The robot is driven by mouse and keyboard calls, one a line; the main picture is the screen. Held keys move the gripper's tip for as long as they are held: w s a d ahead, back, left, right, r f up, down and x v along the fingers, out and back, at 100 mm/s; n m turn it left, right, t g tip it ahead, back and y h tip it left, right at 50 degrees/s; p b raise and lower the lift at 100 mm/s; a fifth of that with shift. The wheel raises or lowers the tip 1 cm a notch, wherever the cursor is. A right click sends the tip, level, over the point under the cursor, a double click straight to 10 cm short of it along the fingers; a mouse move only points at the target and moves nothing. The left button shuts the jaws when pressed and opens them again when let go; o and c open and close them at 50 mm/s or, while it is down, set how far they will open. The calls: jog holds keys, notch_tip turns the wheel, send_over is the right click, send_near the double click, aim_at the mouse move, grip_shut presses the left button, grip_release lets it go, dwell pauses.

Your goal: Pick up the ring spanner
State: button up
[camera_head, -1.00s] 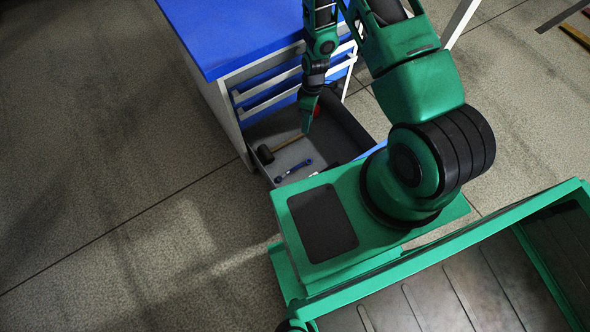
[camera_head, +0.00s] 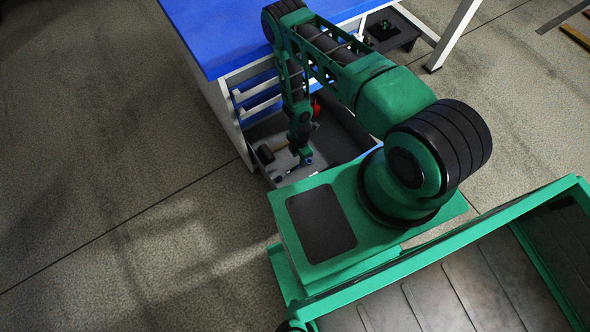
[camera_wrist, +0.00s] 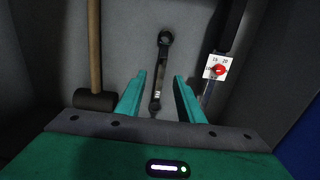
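The ring spanner (camera_wrist: 163,62) lies on the grey floor of an open drawer (camera_wrist: 125,30). In the wrist view it is dark, with a ring at its far end and another at its near end. My gripper (camera_wrist: 159,80) is open, with one finger on each side of the spanner's shaft. I see gaps between the fingers and the shaft. In the head view my gripper (camera_head: 304,158) is low inside the drawer and largely covers the spanner.
A mallet with a wooden handle (camera_wrist: 95,45) and black head (camera_wrist: 97,100) lies left of the spanner. A white dial plate with a red knob (camera_wrist: 218,70) is to the right. The drawer's walls are close by, under the blue-topped bench (camera_head: 215,35).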

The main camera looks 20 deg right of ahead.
aim_at(299, 166)
jog(key=shift+s+a+f, duration=0.1)
jog(key=shift+s+f, duration=0.05)
jog(key=shift+f, duration=1.6)
jog(key=shift+s+f, duration=0.1)
jog(key=shift+f, duration=1.6)
jog(key=shift+c, duration=0.6)
grip_shut()
